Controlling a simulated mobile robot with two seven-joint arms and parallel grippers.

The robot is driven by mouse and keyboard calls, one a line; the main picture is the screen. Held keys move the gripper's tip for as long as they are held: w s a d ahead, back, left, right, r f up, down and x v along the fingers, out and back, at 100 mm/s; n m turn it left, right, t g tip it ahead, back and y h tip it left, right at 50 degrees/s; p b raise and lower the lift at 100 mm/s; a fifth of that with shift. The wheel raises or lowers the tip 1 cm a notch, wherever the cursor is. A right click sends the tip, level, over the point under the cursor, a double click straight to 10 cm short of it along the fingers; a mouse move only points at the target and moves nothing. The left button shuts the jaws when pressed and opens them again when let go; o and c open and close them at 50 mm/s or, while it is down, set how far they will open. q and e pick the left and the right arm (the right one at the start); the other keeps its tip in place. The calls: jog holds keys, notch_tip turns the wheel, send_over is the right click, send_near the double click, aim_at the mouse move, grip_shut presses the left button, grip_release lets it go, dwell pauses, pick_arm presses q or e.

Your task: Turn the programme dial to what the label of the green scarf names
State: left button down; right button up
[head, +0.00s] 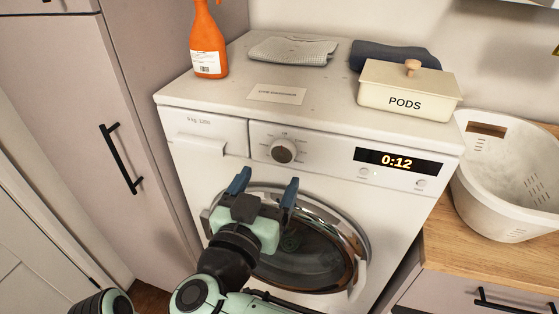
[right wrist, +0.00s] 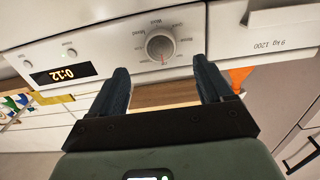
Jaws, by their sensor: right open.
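The programme dial (head: 283,150) is a round silver-grey knob on the white washing machine's front panel, with small printed words around it. It also shows in the right wrist view (right wrist: 160,47), with a red mark at its lower edge; the words are hard to read. My right gripper (head: 265,181) is open and empty, below the dial and apart from it, in front of the door. In the right wrist view its two blue fingers (right wrist: 160,70) point toward the panel on either side below the dial. I cannot make out a green scarf or its label. My left gripper is not in view.
The display (head: 397,161) reads 0:12. On the machine's top are an orange spray bottle (head: 208,45), a grey cloth (head: 292,51), a card (head: 276,94), a dark blue cloth (head: 385,53) and a PODS box (head: 408,92). A white basket (head: 500,185) stands on the right counter.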

aim_at(282, 155)
jog(key=b+x, duration=0.1)
jog(key=x, duration=0.6)
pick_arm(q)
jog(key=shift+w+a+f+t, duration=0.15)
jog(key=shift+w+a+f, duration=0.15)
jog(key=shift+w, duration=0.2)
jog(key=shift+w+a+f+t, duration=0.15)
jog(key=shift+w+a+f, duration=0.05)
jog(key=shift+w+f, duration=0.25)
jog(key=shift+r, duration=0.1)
pick_arm(e)
jog(key=c, duration=1)
